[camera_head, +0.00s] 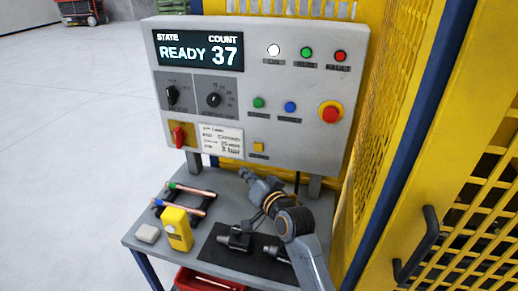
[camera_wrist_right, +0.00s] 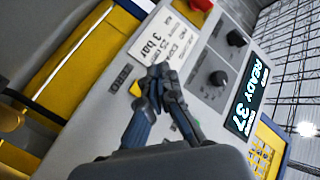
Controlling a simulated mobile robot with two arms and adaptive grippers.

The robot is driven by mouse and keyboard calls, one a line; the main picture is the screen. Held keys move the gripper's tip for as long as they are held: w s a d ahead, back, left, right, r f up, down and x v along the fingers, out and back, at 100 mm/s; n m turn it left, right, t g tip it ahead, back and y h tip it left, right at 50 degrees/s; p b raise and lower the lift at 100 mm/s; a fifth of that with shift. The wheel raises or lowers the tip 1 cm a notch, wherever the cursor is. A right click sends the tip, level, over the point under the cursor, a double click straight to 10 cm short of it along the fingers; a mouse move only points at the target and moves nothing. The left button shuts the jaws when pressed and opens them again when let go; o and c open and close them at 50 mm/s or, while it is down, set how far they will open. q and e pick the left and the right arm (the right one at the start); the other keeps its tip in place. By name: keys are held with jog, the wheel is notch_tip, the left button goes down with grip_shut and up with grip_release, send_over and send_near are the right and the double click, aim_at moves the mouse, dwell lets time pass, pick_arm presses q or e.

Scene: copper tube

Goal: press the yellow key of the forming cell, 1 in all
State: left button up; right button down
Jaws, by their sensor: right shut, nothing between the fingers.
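The control panel (camera_head: 300,90) of the forming cell stands upright behind a grey shelf. My right gripper (camera_head: 246,174) is shut and empty, in front of the panel's lower part and below the key in the head view. In the right wrist view its fingertips (camera_wrist_right: 158,72) are together; I cannot tell whether they touch the panel. My left gripper is not in view.
The display (camera_head: 198,54) reads READY and 37. A red switch (camera_head: 179,135), knobs, coloured buttons and a red stop button (camera_head: 330,113) share the panel. The shelf (camera_head: 150,215) holds copper tubes (camera_head: 190,197), a yellow device (camera_head: 177,228) and dark tools on a mat. Yellow mesh fencing stands right.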

aim_at(258, 147)
jog(key=shift+w+d+b, duration=0.45)
jog(key=shift+w+b, duration=0.5)
jog(key=shift+w, duration=0.45)
jog(key=shift+w+d+b, duration=0.5)
jog(key=shift+w+b, duration=0.45)
jog(key=shift+w, duration=0.45)
jog(key=shift+w+d+b, duration=0.45)
jog(key=shift+w+b, duration=0.5)
jog(key=shift+w, duration=0.45)
jog(key=shift+w+d, duration=0.15)
jog(key=shift+w, duration=0.25)
jog(key=shift+w+d+b, duration=0.1)
jog(key=shift+w+b, duration=0.2)
jog(key=shift+w, duration=0.05)
jog(key=shift+s+p, duration=0.45)
jog(key=shift+p, duration=0.2)
jog(key=shift+s+a, duration=0.2)
jog(key=shift+s, duration=0.15)
